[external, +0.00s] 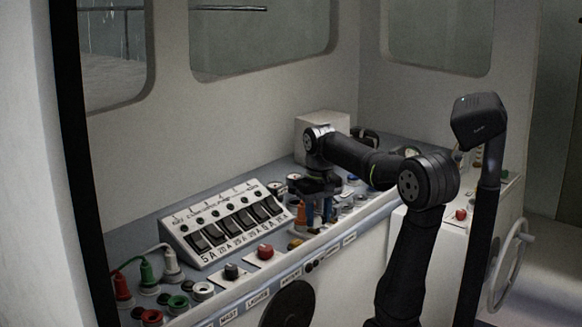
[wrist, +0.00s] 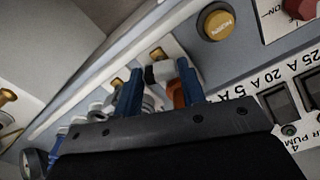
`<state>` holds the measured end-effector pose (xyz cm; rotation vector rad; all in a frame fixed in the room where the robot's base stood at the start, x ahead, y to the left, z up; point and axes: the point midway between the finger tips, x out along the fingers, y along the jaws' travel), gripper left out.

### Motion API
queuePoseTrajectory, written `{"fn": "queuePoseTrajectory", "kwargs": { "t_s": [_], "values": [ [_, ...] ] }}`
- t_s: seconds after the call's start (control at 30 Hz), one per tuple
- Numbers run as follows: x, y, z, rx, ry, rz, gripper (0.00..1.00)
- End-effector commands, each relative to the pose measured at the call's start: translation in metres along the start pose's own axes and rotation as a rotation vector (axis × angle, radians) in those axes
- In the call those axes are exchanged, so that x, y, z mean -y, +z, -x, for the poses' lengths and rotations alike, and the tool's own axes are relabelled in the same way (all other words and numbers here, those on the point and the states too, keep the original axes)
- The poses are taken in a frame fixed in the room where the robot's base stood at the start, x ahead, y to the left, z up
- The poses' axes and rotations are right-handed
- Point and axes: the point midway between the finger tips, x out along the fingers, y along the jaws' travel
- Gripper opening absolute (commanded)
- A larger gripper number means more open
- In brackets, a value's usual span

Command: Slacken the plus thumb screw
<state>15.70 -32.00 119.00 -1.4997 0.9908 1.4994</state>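My gripper (external: 319,215) points down at the console, right of the switch panel. In the wrist view its two blue fingers (wrist: 159,72) stand apart. A small dark and grey fitting (wrist: 158,73) shows between the fingertips, with gaps on the sides; I cannot tell whether either finger touches it. An orange part (wrist: 178,93) lies beside the right finger, and an orange plug (external: 301,215) shows beside the fingers in the external view. A brass screw (wrist: 158,54) stands just beyond the fitting, and another brass screw (wrist: 117,84) is by the left finger. No plus mark is legible.
The sloped switch panel (external: 186,225) stands left of my gripper. A yellow button (wrist: 217,23) and a red button (wrist: 302,8) are nearby. Red, green and white plugs (external: 146,271) fill the near left console. A white box (external: 306,128) stands behind my wrist.

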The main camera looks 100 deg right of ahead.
Motion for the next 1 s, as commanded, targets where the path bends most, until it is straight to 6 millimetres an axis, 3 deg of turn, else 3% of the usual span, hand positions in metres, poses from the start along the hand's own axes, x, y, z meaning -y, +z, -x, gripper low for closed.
{"fn": "queuePoseTrajectory", "kwargs": {
  "t_s": [0.03, 0.1, 0.13, 0.37, 0.7, 1.0],
  "values": [
    [0.0, 0.0, 0.0001, 0.0, 0.0, 0.0, 0.27],
    [0.0, 0.0, 0.0001, 0.0, 0.0, 0.0, 0.13],
    [0.0, 0.0, 0.0001, 0.0, 0.0, 0.0, 0.12],
    [0.0, 0.0, 0.0003, 0.0, 0.0, 0.068, 0.12],
    [0.0, 0.0, 0.0005, 0.0, 0.0, 0.35, 0.12],
    [0.0, -0.0001, 0.0007, -0.001, 0.0, 0.4, 0.12]
  ]
}}
